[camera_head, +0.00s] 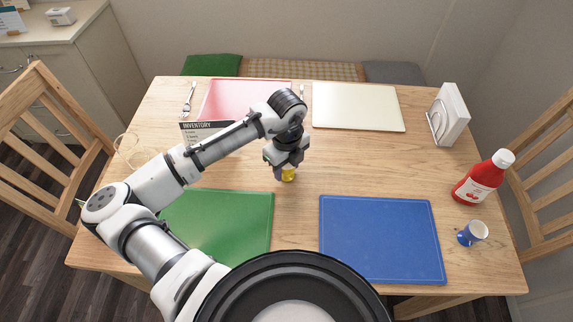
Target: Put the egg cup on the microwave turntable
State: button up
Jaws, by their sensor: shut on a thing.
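My gripper (283,171) points down over the middle of the wooden table. It is shut on a small yellow thing, probably the egg cup (289,175). Most of the yellow thing is hidden by the fingers, so its shape is unclear. I cannot tell whether it touches the table or is just above it. The microwave and its turntable are not in view.
On the table (300,225) lie a green mat (235,220), blue mat (380,240), red mat (235,95) and cream mat (357,107). Chairs flank the table; a counter (50,45) is back left.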

jog(key=o, duration=1)
jog(key=shift+f, duration=0.1)
